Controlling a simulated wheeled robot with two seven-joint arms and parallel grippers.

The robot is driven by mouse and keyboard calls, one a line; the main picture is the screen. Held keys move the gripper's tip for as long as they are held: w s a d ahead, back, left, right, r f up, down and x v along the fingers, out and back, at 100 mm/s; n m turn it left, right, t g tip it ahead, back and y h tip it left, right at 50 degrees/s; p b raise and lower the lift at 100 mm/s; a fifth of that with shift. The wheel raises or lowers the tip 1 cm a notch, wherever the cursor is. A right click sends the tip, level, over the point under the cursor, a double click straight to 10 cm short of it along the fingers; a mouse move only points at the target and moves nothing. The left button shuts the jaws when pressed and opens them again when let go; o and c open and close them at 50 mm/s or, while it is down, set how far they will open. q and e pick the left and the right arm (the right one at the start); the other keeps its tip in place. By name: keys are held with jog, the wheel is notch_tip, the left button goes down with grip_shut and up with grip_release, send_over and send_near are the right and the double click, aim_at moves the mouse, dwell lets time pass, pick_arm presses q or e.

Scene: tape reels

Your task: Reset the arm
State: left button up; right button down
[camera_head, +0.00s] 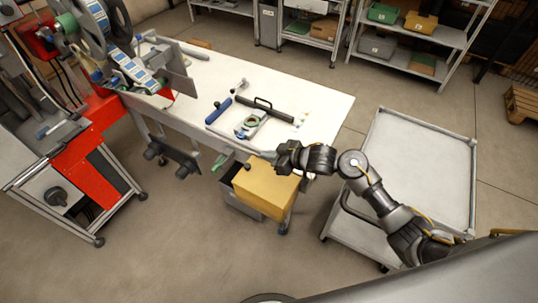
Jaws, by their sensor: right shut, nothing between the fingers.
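My right arm comes in from the lower right. Its gripper (284,158) is shut and empty, held in front of the white workbench and above a yellow-tan box (267,190). The forearm passes in front of the grey cart's left side. My left gripper does not show in this view.
The white workbench (325,104) holds a blue-handled tool (219,110), a black-handled bar (264,108) and a small clamp-like device (248,126). A machine with tape reels (122,66) stands at the left. A grey cart (425,160) stands empty at right. Shelves line the back.

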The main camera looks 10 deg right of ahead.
jog(key=s+d+f+m+g+h, duration=0.25)
jog(key=s+d, duration=0.25)
jog(key=s, duration=0.6)
jog(key=s+d+f+m+g+h, duration=0.1)
jog(key=s+d+m+h, duration=0.25)
jog(key=s, duration=0.75)
jog(key=s+d+f+m+g+h, duration=0.1)
jog(key=s+d+m+g+h, duration=0.15)
jog(key=s+d, duration=0.6)
jog(key=s+a+f+b, duration=0.1)
jog(key=s+a+f, duration=0.1)
jog(key=f, duration=1.3)
jog(key=s+a+f+b, duration=0.1)
jog(key=s+f+b, duration=0.15)
jog(key=f, duration=1.35)
jog(key=s+d+f+n+g+b, duration=0.1)
jog(key=s+d+f, duration=0.1)
jog(key=s+f, duration=1.3)
jog(key=shift+s+d+f, duration=0.3)
jog(key=shift+s+d, duration=0.05)
jog(key=shift+d, duration=0.05)
